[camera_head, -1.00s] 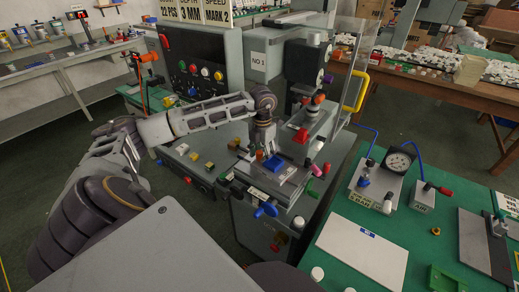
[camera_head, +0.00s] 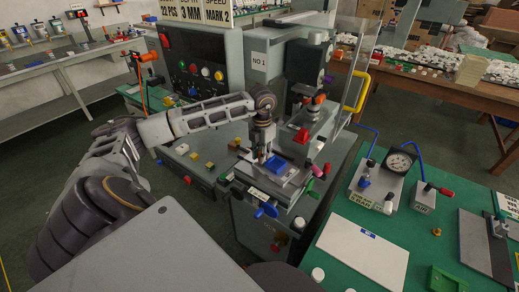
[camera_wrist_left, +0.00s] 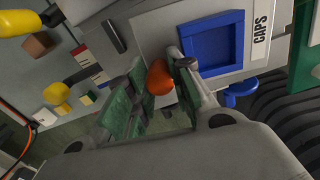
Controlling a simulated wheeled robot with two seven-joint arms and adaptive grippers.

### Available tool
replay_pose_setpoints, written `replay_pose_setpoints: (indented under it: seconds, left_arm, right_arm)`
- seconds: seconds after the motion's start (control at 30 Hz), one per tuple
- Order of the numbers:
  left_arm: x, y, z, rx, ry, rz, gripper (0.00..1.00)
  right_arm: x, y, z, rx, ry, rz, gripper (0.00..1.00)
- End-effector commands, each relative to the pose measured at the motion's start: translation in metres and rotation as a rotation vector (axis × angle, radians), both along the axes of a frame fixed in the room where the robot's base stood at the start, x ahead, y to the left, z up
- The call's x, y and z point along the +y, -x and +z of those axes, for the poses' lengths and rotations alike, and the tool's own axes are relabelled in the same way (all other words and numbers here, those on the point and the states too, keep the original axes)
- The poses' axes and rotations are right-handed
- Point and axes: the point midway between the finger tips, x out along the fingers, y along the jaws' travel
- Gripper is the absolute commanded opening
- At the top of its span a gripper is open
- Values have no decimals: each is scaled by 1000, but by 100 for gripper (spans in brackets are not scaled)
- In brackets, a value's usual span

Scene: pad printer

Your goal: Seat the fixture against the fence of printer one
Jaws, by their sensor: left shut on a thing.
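The fixture is a light grey plate with a square blue nest (camera_head: 276,164), on the front table of printer one (camera_head: 259,62), which carries a "NO.1" sign. In the left wrist view the blue nest (camera_wrist_left: 212,42) looks empty, with a "CAPS" label beside it. My left gripper (camera_head: 261,158) points down at the left side of the blue nest. In the left wrist view its green-padded fingers (camera_wrist_left: 160,88) are shut on an orange knob (camera_wrist_left: 160,77) beside the nest. I cannot make out the fence or whether the fixture touches it. My right gripper is out of view.
A blue knob (camera_head: 266,210) sticks out at the front of the printer table. A clear guard with a yellow handle (camera_head: 356,91) stands at the right. A green bench (camera_head: 330,276) with a pressure gauge (camera_head: 400,161) lies to the right.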

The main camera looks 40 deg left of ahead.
Motion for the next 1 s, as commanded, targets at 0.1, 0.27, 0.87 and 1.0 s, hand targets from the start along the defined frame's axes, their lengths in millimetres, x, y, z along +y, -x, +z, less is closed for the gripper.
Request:
replay_pose_setpoints:
  seconds: [0.1, 0.27, 0.87, 1.0]
  left_arm:
    - [0, -1, 6, -3, 0, 0, 0]
    - [0, -1, 13, -4, 0, 0, 0]
    - [1, -1, 35, -4, -1, 1, 0]
    - [1, -1, 40, -4, -1, 1, 0]
  right_arm:
    - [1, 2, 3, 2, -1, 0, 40]
    - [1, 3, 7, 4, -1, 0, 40]
    - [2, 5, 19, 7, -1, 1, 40]
    - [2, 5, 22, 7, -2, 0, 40]
